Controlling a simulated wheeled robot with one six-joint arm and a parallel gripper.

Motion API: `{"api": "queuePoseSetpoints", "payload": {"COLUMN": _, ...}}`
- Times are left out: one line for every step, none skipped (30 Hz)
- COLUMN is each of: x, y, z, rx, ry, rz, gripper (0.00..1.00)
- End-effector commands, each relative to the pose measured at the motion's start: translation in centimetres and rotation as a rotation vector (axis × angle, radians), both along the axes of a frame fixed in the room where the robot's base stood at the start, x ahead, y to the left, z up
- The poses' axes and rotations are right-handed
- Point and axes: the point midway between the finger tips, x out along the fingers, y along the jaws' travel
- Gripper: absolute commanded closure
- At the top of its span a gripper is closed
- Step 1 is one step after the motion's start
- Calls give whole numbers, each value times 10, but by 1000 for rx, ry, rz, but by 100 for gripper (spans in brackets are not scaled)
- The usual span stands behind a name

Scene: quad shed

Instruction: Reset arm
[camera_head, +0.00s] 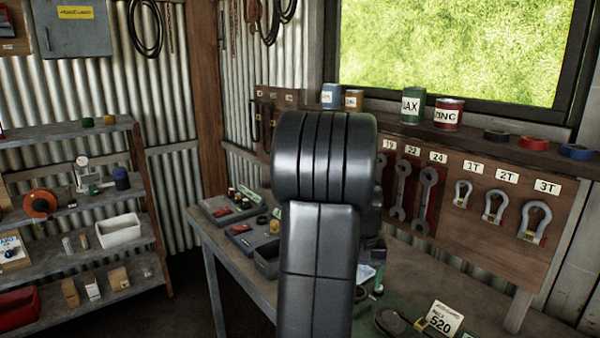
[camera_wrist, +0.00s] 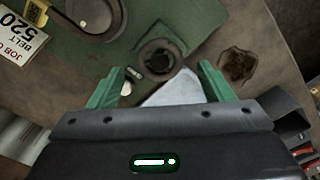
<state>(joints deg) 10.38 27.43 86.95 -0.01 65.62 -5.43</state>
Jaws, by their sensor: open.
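My gripper (camera_wrist: 160,78) shows in the wrist view with its two green fingers apart. It points down over the workbench. A pale grey-white flat piece (camera_wrist: 175,90) shows between and below the fingers; I cannot tell whether it touches them. A dark round ring-like part (camera_wrist: 160,57) lies just beyond the fingertips, on a green mat (camera_wrist: 120,62).
A card marked 520 (camera_head: 440,320) lies at the bench front. Wrenches (camera_head: 427,200) and shackles (camera_head: 493,207) hang on a board at the right. Cans (camera_head: 449,113) stand on the ledge above. Trays (camera_head: 232,208) sit left of my arm. A shelf rack (camera_head: 75,254) stands at far left.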

Motion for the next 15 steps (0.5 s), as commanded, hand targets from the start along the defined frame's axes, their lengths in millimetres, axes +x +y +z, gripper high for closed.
{"api": "queuePoseSetpoints", "payload": {"x": -1, "y": 0, "z": -7, "rx": 0, "ry": 3, "rz": 0, "gripper": 26}}
{"api": "queuePoseSetpoints", "payload": {"x": -1, "y": 0, "z": -11, "rx": 0, "ry": 3, "rz": 0, "gripper": 26}}
{"api": "queuePoseSetpoints", "payload": {"x": -1, "y": 0, "z": -15, "rx": 0, "ry": 3, "rz": 0, "gripper": 26}}
{"api": "queuePoseSetpoints", "payload": {"x": 0, "y": 0, "z": -18, "rx": 0, "ry": 3, "rz": 0, "gripper": 26}}
{"api": "queuePoseSetpoints", "payload": {"x": 0, "y": 0, "z": -20, "rx": 0, "ry": 2, "rz": 0, "gripper": 26}}
{"api": "queuePoseSetpoints", "payload": {"x": 0, "y": 0, "z": -22, "rx": 0, "ry": 1, "rz": 0, "gripper": 26}}
{"api": "queuePoseSetpoints", "payload": {"x": 0, "y": 0, "z": -24, "rx": 0, "ry": 1, "rz": 0, "gripper": 26}}
{"api": "queuePoseSetpoints", "payload": {"x": -1, "y": 0, "z": -25, "rx": 0, "ry": 1, "rz": 0, "gripper": 26}}
{"api": "queuePoseSetpoints", "payload": {"x": 0, "y": 0, "z": -25, "rx": 0, "ry": 0, "rz": -3, "gripper": 26}}
{"api": "queuePoseSetpoints", "payload": {"x": 0, "y": 0, "z": -25, "rx": 0, "ry": 0, "rz": -6, "gripper": 26}}
{"api": "queuePoseSetpoints", "payload": {"x": 0, "y": 0, "z": -25, "rx": 0, "ry": 0, "rz": -8, "gripper": 26}}
{"api": "queuePoseSetpoints", "payload": {"x": 0, "y": 0, "z": -25, "rx": 0, "ry": 0, "rz": -9, "gripper": 26}}
{"api": "queuePoseSetpoints", "payload": {"x": 0, "y": 0, "z": -25, "rx": 0, "ry": 0, "rz": -10, "gripper": 26}}
{"api": "queuePoseSetpoints", "payload": {"x": 0, "y": 0, "z": -24, "rx": 0, "ry": 0, "rz": -10, "gripper": 26}}
{"api": "queuePoseSetpoints", "payload": {"x": 0, "y": 0, "z": -24, "rx": 0, "ry": 0, "rz": -9, "gripper": 26}}
